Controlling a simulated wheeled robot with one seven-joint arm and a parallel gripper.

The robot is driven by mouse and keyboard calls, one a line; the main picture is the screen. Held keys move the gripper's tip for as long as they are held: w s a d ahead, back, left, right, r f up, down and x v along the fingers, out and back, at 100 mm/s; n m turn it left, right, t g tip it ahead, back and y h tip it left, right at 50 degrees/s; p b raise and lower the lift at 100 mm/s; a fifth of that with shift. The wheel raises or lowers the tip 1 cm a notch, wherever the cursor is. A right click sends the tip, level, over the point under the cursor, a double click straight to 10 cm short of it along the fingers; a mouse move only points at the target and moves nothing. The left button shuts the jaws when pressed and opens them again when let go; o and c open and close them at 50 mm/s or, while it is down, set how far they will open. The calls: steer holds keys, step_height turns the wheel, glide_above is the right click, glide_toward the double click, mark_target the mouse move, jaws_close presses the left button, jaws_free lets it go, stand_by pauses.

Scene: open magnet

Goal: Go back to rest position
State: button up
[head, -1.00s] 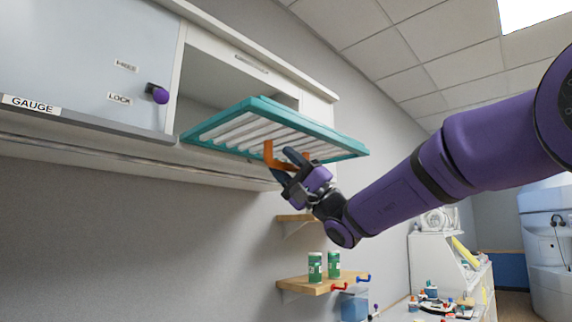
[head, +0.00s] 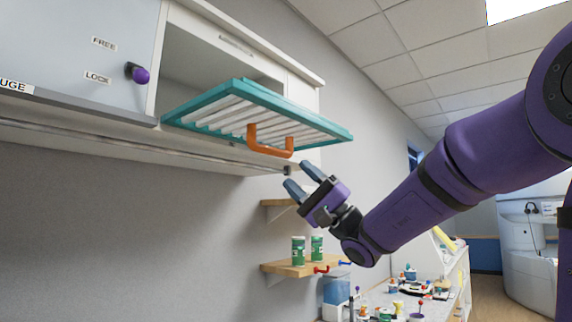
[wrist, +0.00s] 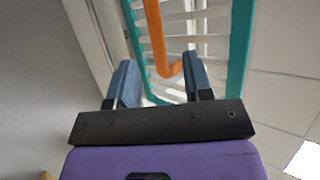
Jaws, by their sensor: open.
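My gripper (head: 303,181) is open and empty in the head view, below and to the right of the orange handle (head: 257,146). The handle hangs from the front of a teal-framed tray with white slats (head: 347,136), which sticks out of the wall cabinet. In the wrist view the fingers (wrist: 160,85) are spread apart, and the orange handle (wrist: 158,40) shows beyond and between them. The gripper looks clear of the handle in the head view.
The cabinet has a grey door panel with a purple knob (head: 138,74) at left. Below are wooden shelves (head: 290,270) with two green-labelled jars (head: 298,251). A cluttered counter (head: 372,299) lies at lower right. Open air surrounds the arm.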

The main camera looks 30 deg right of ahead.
steer(key=shift+s+d+f, duration=0.25)
steer(key=shift+d+f, duration=0.05)
steer(key=shift+f, duration=0.2)
steer(key=shift+a+g, duration=0.1)
steer(key=shift+g, duration=0.2)
steer(key=s+a+f+n+g+h, duration=0.2)
steer(key=s+a+f+g+h, duration=0.6)
steer(key=a+f+g, duration=0.55)
steer(key=s+d+f+t+h, duration=0.1)
steer(key=s+d+f+h, duration=0.3)
steer(key=f+h, duration=0.2)
steer(key=s+d+f+t+h, duration=0.1)
steer(key=s+d+f+h, duration=0.3)
steer(key=f+h, duration=0.3)
steer(key=shift+s+d+f+n, duration=0.15)
steer(key=shift+s+f+n, duration=0.35)
steer(key=shift+f, duration=0.4)
